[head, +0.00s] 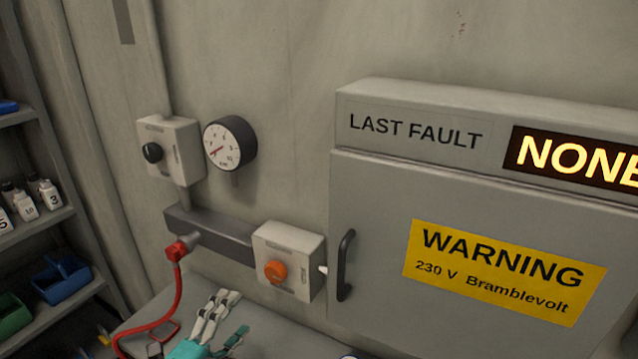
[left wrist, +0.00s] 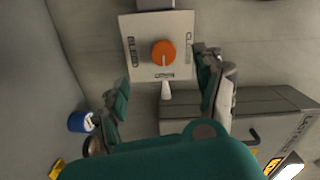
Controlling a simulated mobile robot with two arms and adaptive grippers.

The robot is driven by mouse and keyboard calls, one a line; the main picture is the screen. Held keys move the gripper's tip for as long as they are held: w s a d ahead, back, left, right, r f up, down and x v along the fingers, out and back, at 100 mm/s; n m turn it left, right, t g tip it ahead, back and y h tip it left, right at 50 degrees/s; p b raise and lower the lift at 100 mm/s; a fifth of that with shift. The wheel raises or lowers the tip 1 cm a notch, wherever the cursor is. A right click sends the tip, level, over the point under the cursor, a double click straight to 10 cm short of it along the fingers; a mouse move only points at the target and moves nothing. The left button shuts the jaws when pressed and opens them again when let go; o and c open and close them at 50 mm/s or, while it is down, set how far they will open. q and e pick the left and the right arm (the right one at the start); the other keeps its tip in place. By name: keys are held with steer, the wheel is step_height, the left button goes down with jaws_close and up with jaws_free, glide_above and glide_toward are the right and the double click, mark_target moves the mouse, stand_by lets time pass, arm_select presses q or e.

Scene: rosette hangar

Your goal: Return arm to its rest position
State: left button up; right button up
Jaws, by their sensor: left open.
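My left gripper (head: 226,316) is at the bottom of the head view, with white and teal fingers. It is below and left of the grey box (head: 302,252) with the orange knob (head: 275,271), and apart from it. In the left wrist view the two fingers of the left gripper (left wrist: 163,92) are spread with nothing between them. The orange knob (left wrist: 163,53) on its pale plate (left wrist: 138,27) lies beyond the fingertips. My right gripper is not in view.
A grey cabinet (head: 375,205) with a dark handle (head: 346,265) stands right. A red plug (head: 180,248) with a red cable (head: 178,295) sits at a dark rail (head: 218,233). A gauge (head: 230,143) and a black-knob box (head: 182,135) are above. Shelves (head: 55,219) stand left.

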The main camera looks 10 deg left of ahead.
arm_select(q)
steer(key=s+a+f+n+g+y, duration=0.45)
steer(key=s+f+n+y, duration=0.25)
steer(key=f+n, duration=0.4)
steer(key=s+d+f+n+g+h, duration=0.1)
steer(key=s+d+f+n+g, duration=0.2)
steer(key=s+g, duration=0.35)
steer(key=s+d+f+n+g+h, duration=0.1)
steer(key=s+d+f+n+g, duration=0.2)
steer(key=s, duration=0.6)
step_height(320, 180, down, 28)
steer(key=b, duration=0.3)
steer(key=s+a+f+g+b, duration=0.2)
steer(key=s+a+f, duration=0.1)
steer(key=s+f, duration=1.4)
step_height(320, 180, down, 3)
steer(key=shift+s+a+r+y+b, duration=0.1)
steer(key=shift+s+a+y+b, duration=0.05)
steer(key=shift+s+y+b, duration=0.15)
